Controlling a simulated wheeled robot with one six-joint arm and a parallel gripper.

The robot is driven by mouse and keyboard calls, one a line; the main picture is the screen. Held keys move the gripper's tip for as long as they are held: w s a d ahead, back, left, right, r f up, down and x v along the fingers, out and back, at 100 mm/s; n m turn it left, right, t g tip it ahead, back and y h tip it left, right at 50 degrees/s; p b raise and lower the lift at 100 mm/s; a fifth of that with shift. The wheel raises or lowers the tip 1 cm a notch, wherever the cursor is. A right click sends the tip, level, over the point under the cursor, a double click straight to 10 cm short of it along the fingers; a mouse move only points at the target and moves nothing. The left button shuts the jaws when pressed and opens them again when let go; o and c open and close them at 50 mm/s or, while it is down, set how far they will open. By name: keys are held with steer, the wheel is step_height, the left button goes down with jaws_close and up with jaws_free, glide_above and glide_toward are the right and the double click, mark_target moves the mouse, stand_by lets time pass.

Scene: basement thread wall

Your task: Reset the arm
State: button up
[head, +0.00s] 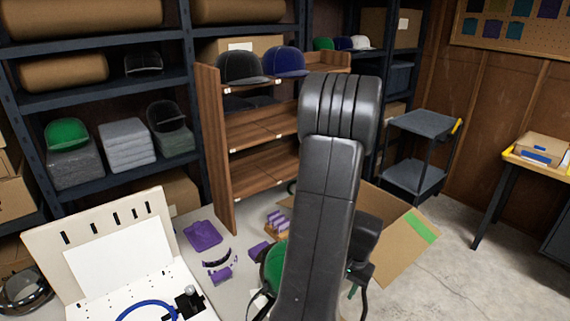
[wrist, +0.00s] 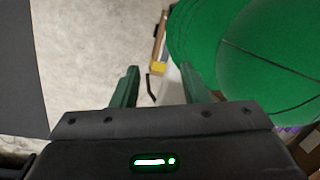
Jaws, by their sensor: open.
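My gripper (wrist: 160,88) shows in the wrist view with its two green fingers apart and nothing between them. A green cap (wrist: 255,50) lies close beside the right finger, filling the upper right of the wrist view. In the head view my dark arm stands up through the middle and hides much of the table behind it. The green cap (head: 273,267) shows there only in part, left of my arm. I cannot tell whether the finger touches the cap.
A wooden shelf (head: 228,150) holds a black cap (head: 241,68) and a blue cap (head: 285,62). A white board case (head: 105,245) stands open at left. An open cardboard box (head: 400,240) sits right of my arm.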

steer(key=shift+w+r+n+p, duration=0.2)
steer(key=shift+w+n, duration=0.4)
steer(key=shift+w, duration=0.45)
steer(key=shift+w+r+n+p, duration=0.1)
steer(key=shift+w+n+p, duration=0.2)
steer(key=shift+w+n, duration=0.55)
steer(key=shift+w+a+r+m, duration=0.1)
steer(key=shift+m, duration=0.15)
